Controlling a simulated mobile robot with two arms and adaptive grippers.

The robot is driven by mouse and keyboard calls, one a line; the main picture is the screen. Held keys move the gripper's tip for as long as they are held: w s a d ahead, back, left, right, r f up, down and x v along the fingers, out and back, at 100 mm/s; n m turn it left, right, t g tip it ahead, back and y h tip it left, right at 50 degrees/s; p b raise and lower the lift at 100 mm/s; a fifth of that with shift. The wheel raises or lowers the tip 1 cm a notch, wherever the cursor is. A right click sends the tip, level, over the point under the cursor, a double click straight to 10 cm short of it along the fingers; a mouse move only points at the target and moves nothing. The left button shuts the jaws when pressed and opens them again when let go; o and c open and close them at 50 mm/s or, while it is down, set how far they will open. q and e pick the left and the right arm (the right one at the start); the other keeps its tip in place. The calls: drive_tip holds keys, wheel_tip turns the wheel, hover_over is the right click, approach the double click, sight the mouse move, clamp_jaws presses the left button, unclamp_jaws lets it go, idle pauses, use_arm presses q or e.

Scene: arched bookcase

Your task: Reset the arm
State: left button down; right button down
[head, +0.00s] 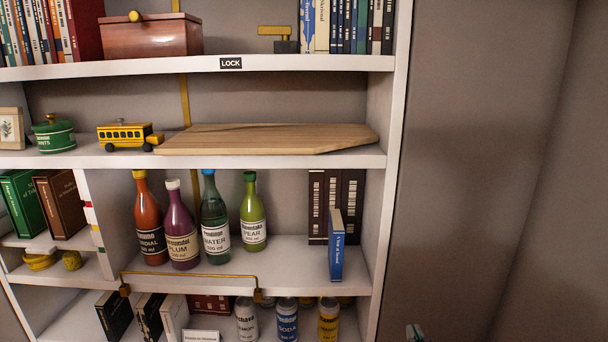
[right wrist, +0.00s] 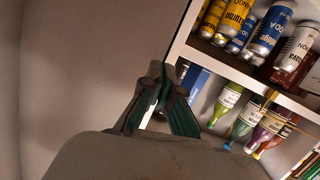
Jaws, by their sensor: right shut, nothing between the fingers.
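My right gripper (right wrist: 157,72) shows in the right wrist view with its fingertips together and nothing between them. In the head view only a small tip of my right gripper (head: 415,333) shows at the bottom edge. It is right of the bookcase (head: 397,150), in front of the bare wall, apart from the shelves. The rest of the right arm is out of the head view. My left gripper is not in view.
Several bottles (head: 214,232) and a blue book (head: 336,245) stand on a shelf. Several cans (head: 287,320) are below. A wooden board (head: 265,139) and toy bus (head: 128,136) sit above. A brass rail (head: 190,275) crosses the lower shelf front. The wall side is clear.

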drive_tip(key=s+f+n+g+y, duration=0.1)
drive_tip(key=s+f+g, duration=0.5)
drive_tip(key=s+f, duration=0.55)
drive_tip(key=s+f+g, duration=0.6)
drive_tip(key=s+f, duration=0.2)
drive_tip(key=s, duration=0.7)
wheel_tip(320, 180, down, 25)
drive_tip(key=g, duration=0.1)
drive_tip(key=s+d+f+g, duration=0.1)
drive_tip(key=s+d+f, duration=0.2)
drive_tip(key=s+f, duration=1.3)
drive_tip(key=shift+s+f+n, duration=0.3)
drive_tip(key=shift+s+f, duration=0.1)
drive_tip(key=shift+s, duration=0.4)
